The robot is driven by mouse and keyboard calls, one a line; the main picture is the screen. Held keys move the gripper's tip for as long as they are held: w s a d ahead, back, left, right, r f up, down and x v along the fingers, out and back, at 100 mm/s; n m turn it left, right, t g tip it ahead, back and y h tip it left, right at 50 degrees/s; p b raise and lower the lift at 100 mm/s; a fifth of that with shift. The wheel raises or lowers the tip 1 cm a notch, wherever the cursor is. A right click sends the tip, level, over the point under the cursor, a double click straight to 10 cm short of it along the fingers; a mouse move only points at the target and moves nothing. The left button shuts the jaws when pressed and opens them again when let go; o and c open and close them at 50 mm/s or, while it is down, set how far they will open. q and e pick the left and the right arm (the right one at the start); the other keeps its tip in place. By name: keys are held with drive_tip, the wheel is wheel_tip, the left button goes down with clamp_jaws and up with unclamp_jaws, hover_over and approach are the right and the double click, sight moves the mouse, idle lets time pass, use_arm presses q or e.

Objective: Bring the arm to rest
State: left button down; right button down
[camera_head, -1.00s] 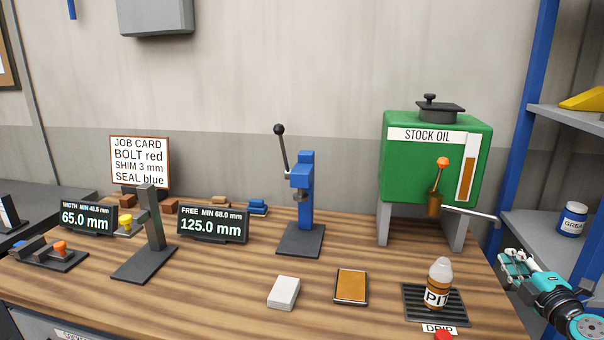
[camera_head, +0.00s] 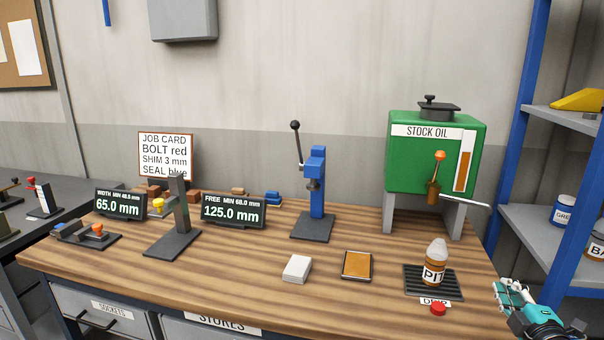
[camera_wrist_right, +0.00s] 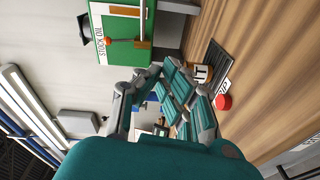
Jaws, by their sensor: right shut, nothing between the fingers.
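My right gripper (camera_head: 512,296) is at the lower right of the head view, just off the right front corner of the wooden bench (camera_head: 210,275). It also shows in the right wrist view (camera_wrist_right: 160,88), where its fingers are closed together with nothing between them. It is apart from the bottle marked PIT (camera_head: 434,264), which stands upright on a black drip grate (camera_head: 418,283). My left gripper is not in view.
A green stock oil tank (camera_head: 405,160) on legs stands at the back right, its spout pointing right. A blue press (camera_head: 317,190) stands mid-bench. A white block (camera_head: 297,269), an orange pad (camera_head: 357,265) and a red button (camera_head: 438,308) lie near the front. Blue shelving (camera_head: 520,150) rises at the right.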

drive_tip(key=s+a+f+m+g+h, duration=0.1)
drive_tip(key=s+a+f+m+g, duration=0.25)
drive_tip(key=s+a+f, duration=0.35)
drive_tip(key=s+a+f+m+g+h, duration=0.1)
drive_tip(key=s+a+f+m+g, duration=0.2)
drive_tip(key=s+a+f+m, duration=0.45)
drive_tip(key=s+a+f+m+g+y, duration=0.1)
drive_tip(key=s+a+f+g, duration=0.2)
drive_tip(key=s, duration=0.4)
drive_tip(key=s+a+f+g+y, duration=0.2)
drive_tip(key=s+a, duration=0.1)
drive_tip(key=s, duration=0.3)
drive_tip(key=s+a+f+m+g+y, duration=0.1)
drive_tip(key=s+a+f+g, duration=0.2)
drive_tip(key=s, duration=0.4)
wheel_tip(320, 180, down, 26)
drive_tip(key=r, duration=0.1)
drive_tip(key=s+d+f+g, duration=0.2)
drive_tip(key=s+d+f, duration=0.1)
drive_tip(key=s+f, duration=1.4)
drive_tip(key=shift+s+d+n, duration=0.15)
drive_tip(key=shift+s+n, duration=0.15)
